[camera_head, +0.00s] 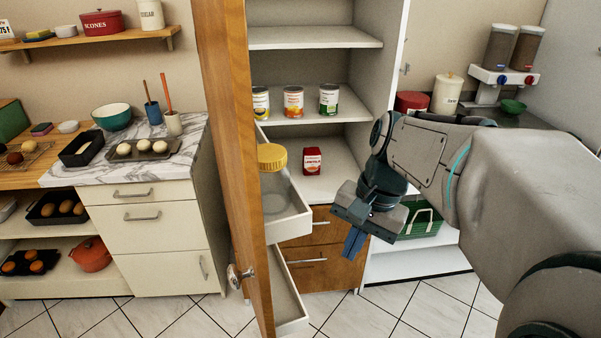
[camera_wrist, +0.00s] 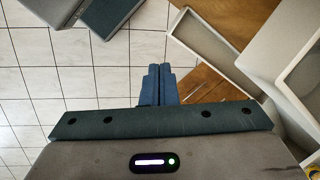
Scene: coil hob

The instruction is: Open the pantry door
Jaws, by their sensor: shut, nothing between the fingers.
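The pantry door (camera_head: 233,130) is a tall wooden panel. It stands swung out from the white cabinet (camera_head: 317,38), and the shelves inside show to its right. Its metal handle (camera_head: 238,275) is low on the door's outer face. My gripper (camera_head: 353,243) is in front of the cabinet, right of the door and apart from it. The fingers point down and are shut with nothing between them. In the wrist view the blue fingertips (camera_wrist: 158,84) are together above the tiled floor. The door cannot be made out for sure in the wrist view.
Inside are several cans (camera_head: 293,102), a red box (camera_head: 312,161) and a yellow-lidded jar (camera_head: 272,158). White pull-out trays (camera_head: 290,226) project behind the door, and wooden drawers (camera_head: 304,256) sit below. A marble-topped counter (camera_head: 190,140) stands left. Tiled floor (camera_head: 345,312) is open in front.

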